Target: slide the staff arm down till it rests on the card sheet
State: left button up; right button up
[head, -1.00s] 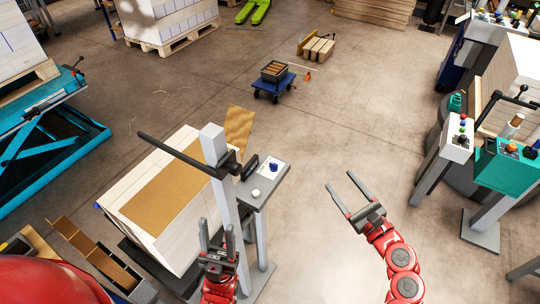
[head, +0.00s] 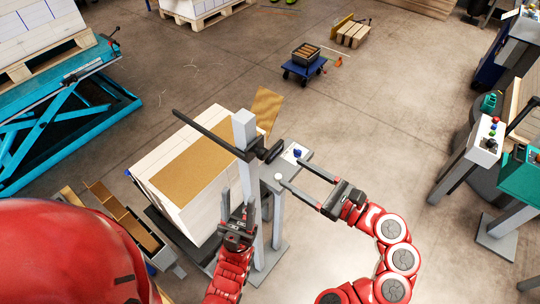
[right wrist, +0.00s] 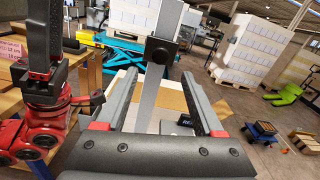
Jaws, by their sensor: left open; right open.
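The staff arm (head: 208,133) is a long black bar that sticks out from a dark collar near the top of a grey post (head: 245,128). It reaches out to the left at the height of the post's upper end, above the stack. The brown card sheet (head: 190,168) lies flat on a white ream stack (head: 205,212). My right gripper (head: 290,168) is open and empty, to the right of the post, pointing at it. In the right wrist view its fingers (right wrist: 160,78) frame the post, which stands beyond. My left gripper (head: 237,195) is open, upright, in front of the post and beside the stack.
Another brown sheet (head: 268,104) shows behind the post. A blue dolly (head: 304,69) with a crate is farther back. A turquoise lift table (head: 70,110) stands left.

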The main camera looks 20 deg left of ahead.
aim_at(266, 156)
jog(key=p+x, duration=0.2)
jog(key=x, duration=0.5)
jog(key=shift+s+r, duration=0.1)
jog(key=shift+x, duration=0.85)
jog(key=shift+c, duration=0.2)
grip_shut()
